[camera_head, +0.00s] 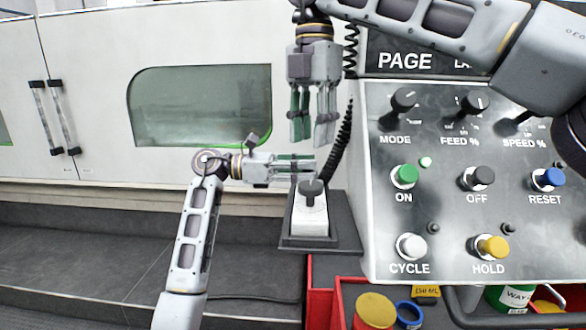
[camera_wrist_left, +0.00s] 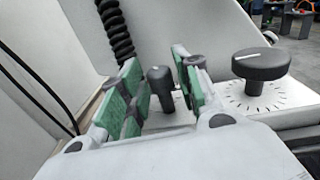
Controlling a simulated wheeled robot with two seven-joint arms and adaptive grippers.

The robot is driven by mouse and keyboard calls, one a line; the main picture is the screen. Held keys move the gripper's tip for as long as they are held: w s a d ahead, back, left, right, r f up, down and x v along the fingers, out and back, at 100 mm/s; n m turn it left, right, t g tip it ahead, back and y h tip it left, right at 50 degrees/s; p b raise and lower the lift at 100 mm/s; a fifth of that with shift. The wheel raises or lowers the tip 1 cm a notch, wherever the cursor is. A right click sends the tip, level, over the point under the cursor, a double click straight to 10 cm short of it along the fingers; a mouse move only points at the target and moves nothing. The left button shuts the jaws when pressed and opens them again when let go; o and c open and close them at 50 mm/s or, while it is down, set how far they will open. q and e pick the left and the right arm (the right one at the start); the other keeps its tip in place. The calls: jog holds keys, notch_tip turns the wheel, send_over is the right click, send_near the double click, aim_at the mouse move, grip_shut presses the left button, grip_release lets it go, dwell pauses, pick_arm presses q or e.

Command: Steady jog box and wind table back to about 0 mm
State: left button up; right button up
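The jog box (camera_head: 311,219) is a pale box with a round dark dial (camera_head: 311,190) on its face, standing on a dark holder. In the left wrist view, the dial (camera_wrist_left: 261,65) with its ring of marks is right of my fingers, and a smaller dark knob (camera_wrist_left: 160,82) shows between them. My left gripper (camera_head: 307,169) is at the upper end of the box, its green-padded fingers (camera_wrist_left: 162,90) open, with gaps visible beside the small knob. My right gripper (camera_head: 312,132) points down above the box, open and empty, apart from it. The table and any position readout are not visible.
The control panel (camera_head: 466,215) with knobs and buttons stands close on the right. A coiled cable (camera_head: 342,140) runs up behind the box. Red bins (camera_head: 320,292) and a yellow-lidded can (camera_head: 375,309) are below. The machine's windowed door (camera_head: 200,105) is behind.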

pick_arm(q)
jog(key=shift+d, duration=0.4)
grip_shut()
dwell(0.5)
dwell(1.7)
